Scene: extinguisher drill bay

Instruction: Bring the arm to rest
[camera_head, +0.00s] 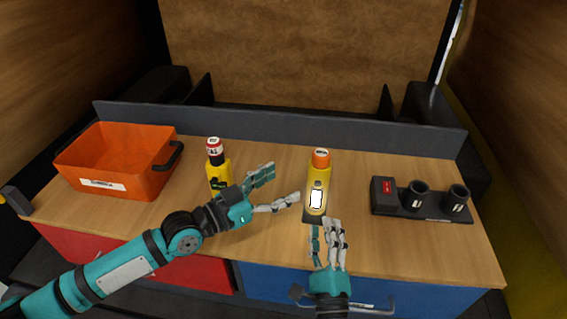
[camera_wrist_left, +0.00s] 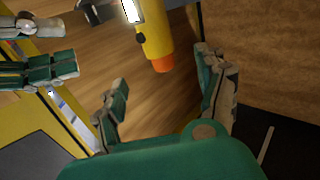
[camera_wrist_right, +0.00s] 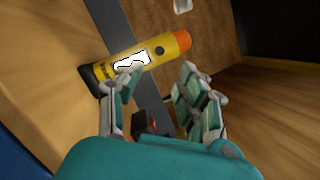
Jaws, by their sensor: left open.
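My left gripper (camera_head: 283,186) is open and empty above the table, between two bottles; its fingers spread wide in the left wrist view (camera_wrist_left: 165,72). My right gripper (camera_head: 325,230) is at the table's front edge, in front of the yellow bottle with an orange cap (camera_head: 319,180). Its fingers stand apart with nothing between them in the right wrist view (camera_wrist_right: 158,78). That bottle stands upright and also shows in the left wrist view (camera_wrist_left: 157,38) and right wrist view (camera_wrist_right: 140,58). A yellow-and-black bottle with a red-and-white top (camera_head: 215,160) stands behind my left gripper, partly hidden by it.
An orange bin (camera_head: 150,180) stands at the table's left. A dark holder with two cups (camera_head: 416,193) and a red-marked block (camera_head: 384,190) is at the right. A grey ledge (camera_head: 280,124) runs along the back. Bare wood (camera_head: 270,150) shows between the bottles.

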